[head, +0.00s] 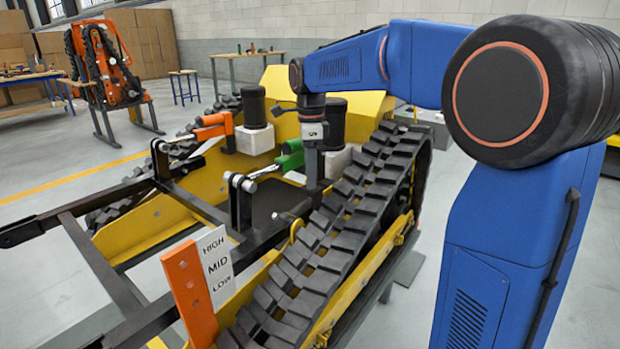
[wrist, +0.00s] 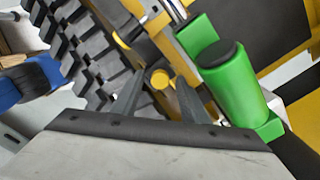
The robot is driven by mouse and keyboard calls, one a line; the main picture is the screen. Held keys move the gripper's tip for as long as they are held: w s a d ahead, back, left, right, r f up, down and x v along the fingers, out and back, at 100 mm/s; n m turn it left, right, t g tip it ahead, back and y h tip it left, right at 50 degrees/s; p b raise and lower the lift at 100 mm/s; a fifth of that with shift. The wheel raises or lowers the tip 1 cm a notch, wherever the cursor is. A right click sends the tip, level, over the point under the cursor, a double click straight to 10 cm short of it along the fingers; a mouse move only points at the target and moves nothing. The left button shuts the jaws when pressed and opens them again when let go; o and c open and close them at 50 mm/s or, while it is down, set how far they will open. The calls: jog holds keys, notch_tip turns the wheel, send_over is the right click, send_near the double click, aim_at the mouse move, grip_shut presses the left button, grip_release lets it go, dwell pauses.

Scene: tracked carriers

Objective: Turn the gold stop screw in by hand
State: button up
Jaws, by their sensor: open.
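The gold stop screw (wrist: 160,79) shows its round head in the wrist view, just past and between the fingertips of my gripper (wrist: 159,85). My gripper is open, with a dark finger on each side of the screw head; I cannot tell whether either finger touches it. In the head view my gripper (head: 312,180) points down between the right track and the green part. I cannot make out the screw in the head view.
A green cylinder (wrist: 233,82) with a dark cap stands close on the right in the wrist view. The black track (wrist: 85,55) lies to the left. In the head view an orange lever (head: 190,295) stands beside a HIGH/MID/LOW plate (head: 217,265).

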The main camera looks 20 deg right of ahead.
jog(key=n, duration=0.9)
jog(key=shift+n, duration=0.3)
jog(key=n, duration=0.9)
jog(key=shift+n, duration=0.4)
jog(key=c, duration=0.9)
jog(key=m, duration=0.3)
jog(key=shift+m, duration=0.3)
jog(key=m, duration=0.4)
jog(key=shift+m, duration=1.1)
